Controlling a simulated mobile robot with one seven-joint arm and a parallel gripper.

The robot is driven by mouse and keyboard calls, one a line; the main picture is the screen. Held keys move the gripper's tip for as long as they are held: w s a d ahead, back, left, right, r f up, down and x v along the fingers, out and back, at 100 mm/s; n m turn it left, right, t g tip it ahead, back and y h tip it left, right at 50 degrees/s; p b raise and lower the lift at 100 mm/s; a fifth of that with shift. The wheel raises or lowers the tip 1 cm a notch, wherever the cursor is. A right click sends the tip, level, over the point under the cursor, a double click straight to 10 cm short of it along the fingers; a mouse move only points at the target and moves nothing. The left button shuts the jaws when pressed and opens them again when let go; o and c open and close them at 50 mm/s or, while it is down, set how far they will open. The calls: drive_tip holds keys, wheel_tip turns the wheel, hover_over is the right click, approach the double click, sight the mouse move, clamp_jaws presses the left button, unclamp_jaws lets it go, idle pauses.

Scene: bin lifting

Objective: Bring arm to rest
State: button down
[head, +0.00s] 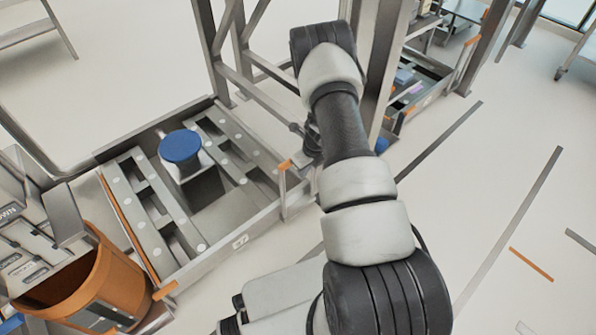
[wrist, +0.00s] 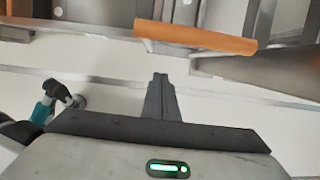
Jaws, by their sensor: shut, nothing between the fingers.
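My arm stretches up through the middle of the head view, bent at its elbow near the top, beside a metal post. In the wrist view my gripper (wrist: 160,82) is shut with its two fingers together and nothing between them. It is over pale floor, apart from the metal edge with an orange strip (wrist: 195,36) at the top of that view. In the head view the gripper is mostly hidden behind the arm.
An orange bin (head: 105,275) stands at lower left, beside a low metal frame (head: 215,255) carrying a blue round-topped piece (head: 180,147). Upright posts (head: 205,45) rise close to my arm. Shelves (head: 425,75) stand behind it. The floor on the right is clear.

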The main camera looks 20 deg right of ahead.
drive_tip(key=p+v, duration=0.1)
drive_tip(key=v, duration=0.7)
drive_tip(key=shift+r+p, duration=0.3)
drive_tip(key=shift+p, duration=0.1)
drive_tip(key=s+a+r+n+t+y, duration=0.1)
drive_tip(key=a+r+n, duration=0.35)
drive_tip(key=r, duration=0.65)
drive_tip(key=s+a+r+n, duration=0.1)
drive_tip(key=a+r+n, duration=0.4)
drive_tip(key=r, duration=0.5)
drive_tip(key=s+a+r+n+t+y, duration=0.1)
drive_tip(key=s+a+r+n, duration=0.15)
drive_tip(key=r+n, duration=0.6)
drive_tip(key=s+a+r+n+t+h, duration=0.1)
drive_tip(key=s+r+n, duration=0.65)
drive_tip(key=s, duration=0.35)
drive_tip(key=s+a+r+n+h, duration=0.1)
drive_tip(key=s+r+n+h, duration=0.1)
drive_tip(key=s+r+n, duration=0.55)
drive_tip(key=s+r+p, duration=0.1)
drive_tip(key=r+p, duration=1)
drive_tip(key=s+r+m+p, duration=0.1)
drive_tip(key=s+r+p, duration=0.1)
drive_tip(key=r+p, duration=0.9)
drive_tip(key=shift+s+r+p, duration=0.3)
drive_tip(key=shift+r, duration=0.15)
